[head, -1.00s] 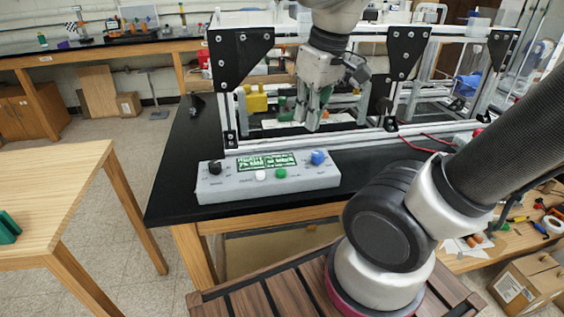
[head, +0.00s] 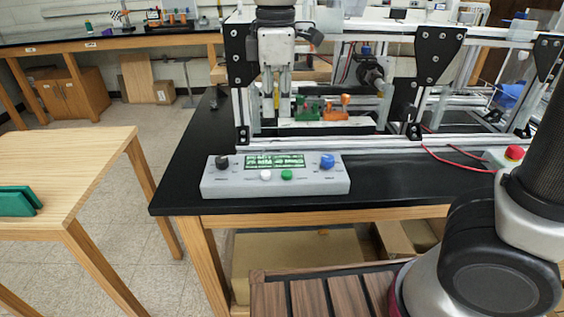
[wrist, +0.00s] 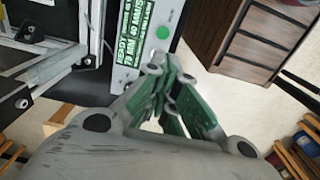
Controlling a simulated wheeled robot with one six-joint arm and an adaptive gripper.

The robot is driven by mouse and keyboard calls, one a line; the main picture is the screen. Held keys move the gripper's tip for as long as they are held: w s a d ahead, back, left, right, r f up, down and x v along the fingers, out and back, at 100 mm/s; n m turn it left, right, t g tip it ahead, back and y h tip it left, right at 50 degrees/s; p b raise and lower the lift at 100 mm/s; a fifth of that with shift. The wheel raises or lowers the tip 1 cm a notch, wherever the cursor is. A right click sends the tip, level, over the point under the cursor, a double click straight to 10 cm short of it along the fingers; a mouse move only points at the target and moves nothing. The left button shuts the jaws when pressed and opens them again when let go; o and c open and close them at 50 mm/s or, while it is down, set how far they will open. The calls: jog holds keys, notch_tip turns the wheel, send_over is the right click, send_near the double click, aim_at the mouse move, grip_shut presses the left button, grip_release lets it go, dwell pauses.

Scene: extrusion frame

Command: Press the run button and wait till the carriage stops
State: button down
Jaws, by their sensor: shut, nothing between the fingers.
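A grey control box (head: 213,188) lies on the black bench. It carries a lit green screen (head: 275,161), a white button (head: 265,175), a green button (head: 287,174), a black knob (head: 222,162) and a blue knob (head: 327,160). Their labels are too small to read. My gripper (head: 277,108) points down, shut and empty, and shows above the screen in the head view, apart from the box. In the wrist view its green-padded fingers (wrist: 172,85) come together, with the green button (wrist: 162,33) beyond them. I cannot clearly pick out the carriage.
The extrusion frame (head: 430,57) with black corner plates stands behind the box. Green (head: 307,112) and orange (head: 337,108) items sit inside it. A red button (head: 514,152) and red cable lie at the right.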

aim_at(277, 178)
notch_tip(277, 178, down, 14)
dwell(0.6)
